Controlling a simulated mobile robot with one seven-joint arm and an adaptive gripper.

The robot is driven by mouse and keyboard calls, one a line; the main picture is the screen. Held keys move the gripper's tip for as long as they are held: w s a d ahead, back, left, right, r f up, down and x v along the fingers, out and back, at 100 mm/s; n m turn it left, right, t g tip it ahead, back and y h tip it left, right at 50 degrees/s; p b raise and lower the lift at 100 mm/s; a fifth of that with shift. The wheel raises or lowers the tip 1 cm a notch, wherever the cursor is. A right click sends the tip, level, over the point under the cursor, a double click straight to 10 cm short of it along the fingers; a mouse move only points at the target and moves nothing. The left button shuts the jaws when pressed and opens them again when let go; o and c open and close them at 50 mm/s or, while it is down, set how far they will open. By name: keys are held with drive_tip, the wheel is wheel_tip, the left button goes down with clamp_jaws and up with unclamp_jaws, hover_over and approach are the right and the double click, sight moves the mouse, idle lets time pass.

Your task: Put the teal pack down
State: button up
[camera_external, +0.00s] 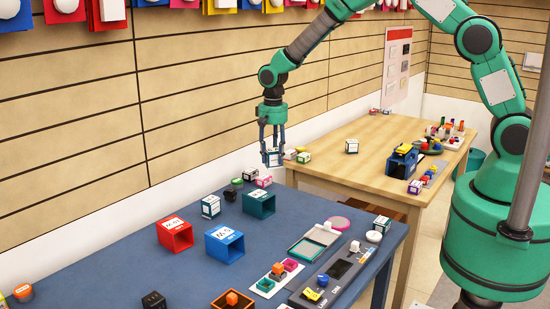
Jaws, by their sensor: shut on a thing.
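My gripper (271,154) points down, shut on a small white-and-teal pack (273,160), which I take to be the teal pack. The fingers cover part of it. It hangs in the air in front of the pale wall, near the left end of the wooden table (330,155) and the far end of the blue table (120,262). The picture is too small to tell its exact height above either surface.
The blue table bears a red box (175,235), a blue box (225,245), a teal box (259,204), a teal-and-white cube (210,206), a green-rimmed tray (314,240) and a grey device (335,278). The wooden table has clear room around a small pack (352,146).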

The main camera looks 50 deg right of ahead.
drive_tip(key=s+d+m+b, duration=0.15)
drive_tip(key=d+m, duration=0.45)
drive_tip(key=d, duration=2.8)
drive_tip(key=s+d+m+b, duration=0.1)
drive_tip(key=s+d+m, duration=0.35)
drive_tip(key=d, duration=0.75)
drive_tip(key=s+d+m+b, duration=0.1)
drive_tip(key=s+d, duration=0.6)
drive_tip(key=d, duration=0.6)
wheel_tip(320, 180, down, 5)
drive_tip(key=shift+s+r, duration=0.1)
drive_tip(key=shift+s, duration=0.05)
drive_tip(key=shift+f+b, duration=0.3)
drive_tip(key=shift+f, duration=2.9)
drive_tip(key=shift+f, duration=1.85)
